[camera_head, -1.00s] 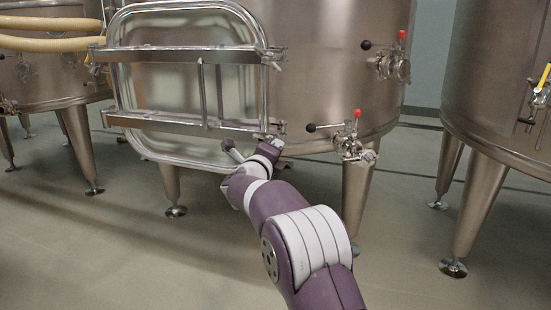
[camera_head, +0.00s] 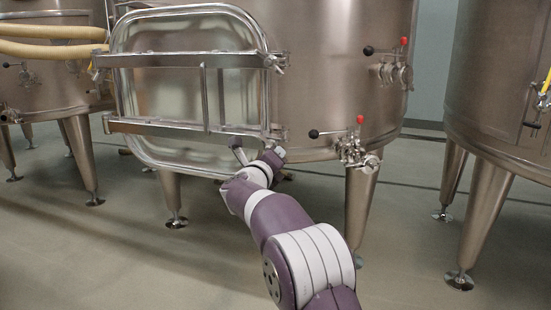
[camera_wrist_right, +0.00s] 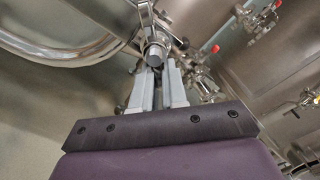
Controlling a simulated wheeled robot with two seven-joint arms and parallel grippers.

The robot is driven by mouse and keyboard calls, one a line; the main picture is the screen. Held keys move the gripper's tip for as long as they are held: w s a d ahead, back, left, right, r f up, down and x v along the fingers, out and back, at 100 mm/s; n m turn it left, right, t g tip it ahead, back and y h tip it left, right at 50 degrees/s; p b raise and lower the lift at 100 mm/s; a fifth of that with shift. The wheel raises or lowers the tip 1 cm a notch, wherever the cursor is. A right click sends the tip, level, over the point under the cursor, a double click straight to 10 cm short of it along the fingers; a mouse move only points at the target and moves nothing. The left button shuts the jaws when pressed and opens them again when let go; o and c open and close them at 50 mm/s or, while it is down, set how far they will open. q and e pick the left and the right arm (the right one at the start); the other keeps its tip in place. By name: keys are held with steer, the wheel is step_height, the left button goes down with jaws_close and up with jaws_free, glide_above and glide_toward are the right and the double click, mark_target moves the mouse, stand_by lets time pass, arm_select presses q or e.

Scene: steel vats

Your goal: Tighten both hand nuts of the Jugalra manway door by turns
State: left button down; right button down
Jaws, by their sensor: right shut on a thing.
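The manway door (camera_head: 160,85) is a rounded steel panel on the front of the middle vat, crossed by two steel bars. It looks closed. The upper hand nut (camera_head: 277,63) is at the right end of the upper bar, with no gripper near it. My right gripper (camera_head: 278,153) is at the right end of the lower bar, where my wrist partly hides the lower hand nut. In the right wrist view my gripper fingers (camera_wrist_right: 157,82) are shut on the lower hand nut (camera_wrist_right: 154,53), whose round end shows between the tips. My left gripper is not in view.
Valves with red and black knobs stick out right of the door, one higher (camera_head: 395,70) and one lower (camera_head: 352,148). Another vat (camera_head: 500,110) stands at the right. Yellow hoses (camera_head: 50,40) hang at the left. The floor in front is clear.

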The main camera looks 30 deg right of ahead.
steer(key=shift+f, duration=0.1)
steer(key=c, duration=1.2)
jaws_free()
steer(key=shift+o, duration=0.2)
steer(key=p+v, duration=0.3)
steer(key=v, duration=0.9)
steer(key=shift+s+a+p, duration=0.25)
steer(key=shift+s+p, duration=0.05)
steer(key=shift+p, duration=0.05)
steer(key=shift+n, duration=0.3)
